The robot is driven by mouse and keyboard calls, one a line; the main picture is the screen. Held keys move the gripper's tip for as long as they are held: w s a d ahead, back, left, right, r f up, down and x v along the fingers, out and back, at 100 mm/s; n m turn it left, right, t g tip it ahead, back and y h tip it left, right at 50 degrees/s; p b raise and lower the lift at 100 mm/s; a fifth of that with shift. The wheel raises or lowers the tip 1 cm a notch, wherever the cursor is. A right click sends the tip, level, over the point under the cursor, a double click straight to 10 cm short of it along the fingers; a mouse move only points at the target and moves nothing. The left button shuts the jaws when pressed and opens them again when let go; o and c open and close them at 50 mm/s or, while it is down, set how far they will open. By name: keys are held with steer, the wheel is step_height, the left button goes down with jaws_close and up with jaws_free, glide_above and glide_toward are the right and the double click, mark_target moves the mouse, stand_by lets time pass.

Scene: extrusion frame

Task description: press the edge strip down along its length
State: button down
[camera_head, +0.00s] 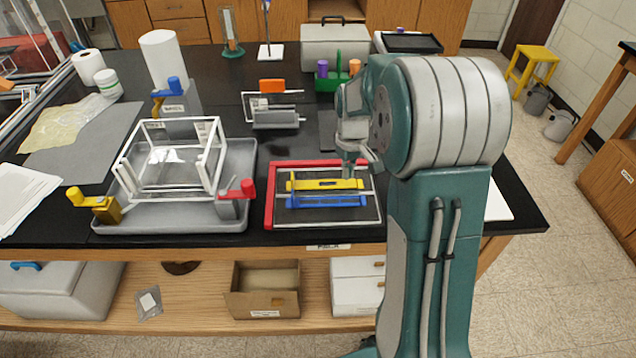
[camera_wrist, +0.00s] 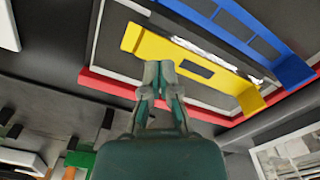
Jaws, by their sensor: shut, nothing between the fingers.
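A red edge strip (camera_head: 305,164) runs along the far side and left side of a flat rectangular frame on the black bench. In the wrist view the red strip (camera_wrist: 106,84) passes behind my gripper. A yellow bar (camera_head: 310,185) with raised ends lies inside the frame beside the far strip, and it also shows in the wrist view (camera_wrist: 140,45). My gripper (camera_head: 348,174) is over the right part of the frame's far side. Its fingertips (camera_wrist: 158,64) are together and empty, appearing against the yellow bar's edge. I cannot tell whether they touch anything.
A blue bar (camera_head: 325,202) lies inside the frame, nearer than the yellow bar. A grey tray (camera_head: 165,217) with a white wire frame stands to the left. Behind are a grey clamp fixture (camera_head: 275,118) and a green caddy (camera_head: 334,83). Bare bench lies between tray and frame.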

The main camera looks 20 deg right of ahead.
mark_target(308, 184)
steer(key=shift+f, duration=1.05)
stand_by(0.4)
steer(key=shift+r, duration=0.15)
steer(key=shift+r, duration=1.1)
steer(key=shift+a, duration=0.15)
steer(key=shift+w+a, duration=0.5)
steer(key=shift+a, duration=1)
steer(key=shift+w+a, duration=0.5)
steer(key=shift+a, duration=1)
steer(key=shift+w+a, duration=0.5)
steer(key=shift+a, duration=1)
steer(key=shift+f, duration=1.25)
steer(key=shift+r, duration=0.15)
